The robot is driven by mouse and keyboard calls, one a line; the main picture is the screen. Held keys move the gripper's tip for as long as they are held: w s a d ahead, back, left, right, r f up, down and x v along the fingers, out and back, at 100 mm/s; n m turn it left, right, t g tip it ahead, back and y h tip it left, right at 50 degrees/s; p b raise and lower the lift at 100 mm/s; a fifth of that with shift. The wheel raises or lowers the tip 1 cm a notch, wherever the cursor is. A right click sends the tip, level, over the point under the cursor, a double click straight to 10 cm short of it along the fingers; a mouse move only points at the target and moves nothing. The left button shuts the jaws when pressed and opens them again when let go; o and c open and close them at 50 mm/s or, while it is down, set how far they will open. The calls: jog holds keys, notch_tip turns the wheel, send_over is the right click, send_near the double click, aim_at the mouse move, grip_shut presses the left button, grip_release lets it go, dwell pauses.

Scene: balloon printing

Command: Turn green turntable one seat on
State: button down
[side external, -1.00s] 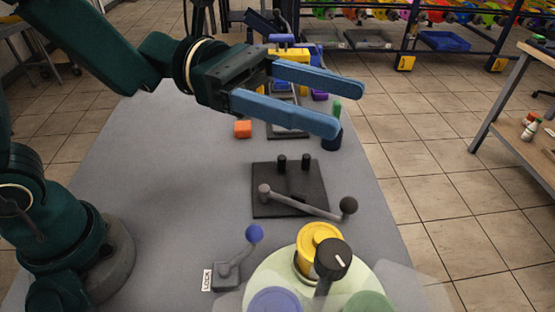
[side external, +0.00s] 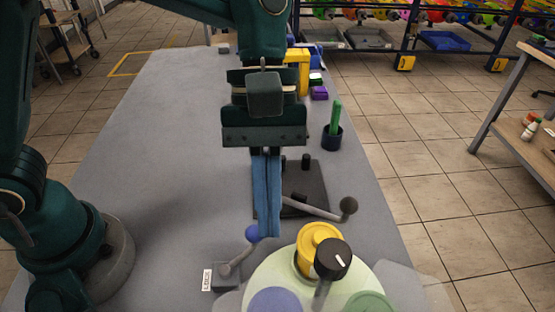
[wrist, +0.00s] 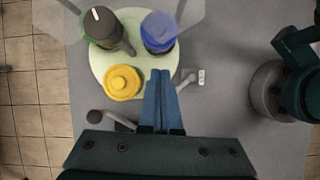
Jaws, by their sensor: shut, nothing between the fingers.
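The pale green turntable (side external: 258,272) is at the bottom of the side view, partly cut off by the frame edge. It carries a yellow pot (side external: 318,243), a blue pot (side external: 275,300), a green pot (side external: 368,303) and a handle with a black knob (side external: 333,258). A lever with a blue knob (side external: 252,233) stands at its left edge beside a LOCK label (side external: 207,279). My gripper (side external: 269,235) points down, its blue fingers together and empty. In the wrist view, the fingertips (wrist: 161,73) overlap the turntable's edge (wrist: 148,64) near the yellow pot; I cannot tell whether they touch anything.
A dark plate (side external: 316,180) with posts and a black-knobbed lever (side external: 348,205) lies behind my fingers. A dark cup with a green stick (side external: 333,136) stands beyond it at the right table edge. The table's left part (side external: 150,150) is clear.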

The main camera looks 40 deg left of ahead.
jog(key=shift+y, duration=0.6)
jog(key=x, duration=0.3)
jog(key=w+x, duration=0.1)
jog(key=x, duration=0.7)
jog(key=shift+w+a+f, duration=0.3)
jog(key=shift+w+f, duration=0.05)
jog(key=shift+s+d, duration=0.45)
jog(key=shift+s, duration=0.25)
